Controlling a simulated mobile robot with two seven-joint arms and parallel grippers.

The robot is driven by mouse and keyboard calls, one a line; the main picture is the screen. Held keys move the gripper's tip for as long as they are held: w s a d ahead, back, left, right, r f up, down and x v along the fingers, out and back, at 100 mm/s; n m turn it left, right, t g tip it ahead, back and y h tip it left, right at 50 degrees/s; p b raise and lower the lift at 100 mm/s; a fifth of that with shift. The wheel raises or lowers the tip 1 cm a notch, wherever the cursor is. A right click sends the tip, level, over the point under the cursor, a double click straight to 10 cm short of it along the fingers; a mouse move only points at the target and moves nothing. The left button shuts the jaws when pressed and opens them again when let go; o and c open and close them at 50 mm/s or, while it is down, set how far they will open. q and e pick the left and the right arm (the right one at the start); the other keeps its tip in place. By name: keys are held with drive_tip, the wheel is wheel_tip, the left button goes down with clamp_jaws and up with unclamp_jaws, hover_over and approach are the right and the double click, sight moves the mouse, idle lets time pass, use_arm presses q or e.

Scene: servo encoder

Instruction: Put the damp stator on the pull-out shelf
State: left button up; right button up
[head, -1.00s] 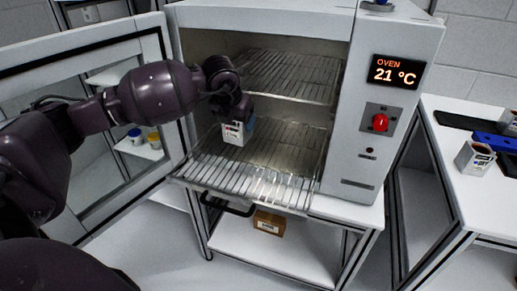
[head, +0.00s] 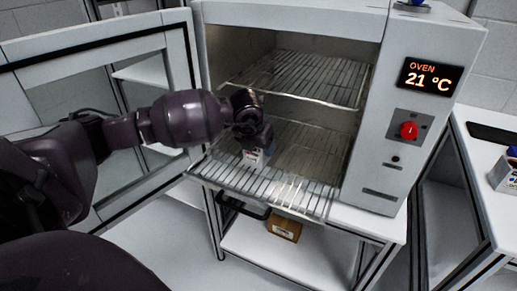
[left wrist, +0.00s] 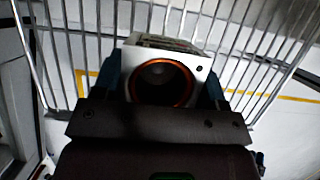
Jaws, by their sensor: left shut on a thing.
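The stator is a small whitish block with a copper-ringed bore. In the head view the stator (head: 254,159) is at the left part of the pulled-out lower wire shelf (head: 262,188) of the oven. My left gripper (head: 256,150) is shut on it from above. In the left wrist view the stator (left wrist: 190,60) sits between blue fingers (left wrist: 162,82), with the wire shelf bars (left wrist: 255,45) beyond it. I cannot tell whether the stator touches the bars. Dampness does not show. My right gripper is not in view.
The oven (head: 375,150) reads 21 °C, and its door (head: 60,60) stands open at the left. An upper rack (head: 305,78) hangs above the shelf. A cardboard box (head: 284,229) lies below. Another whitish block (head: 504,174) stands on the right bench. The shelf's right part is clear.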

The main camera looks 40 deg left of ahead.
use_arm(q)
drive_tip(key=shift+w+f, duration=0.1)
drive_tip(key=shift+f, duration=0.3)
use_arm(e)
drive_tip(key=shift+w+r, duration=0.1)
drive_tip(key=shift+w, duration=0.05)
use_arm(q)
drive_tip(key=o, duration=1.3)
drive_tip(key=shift+f, duration=0.15)
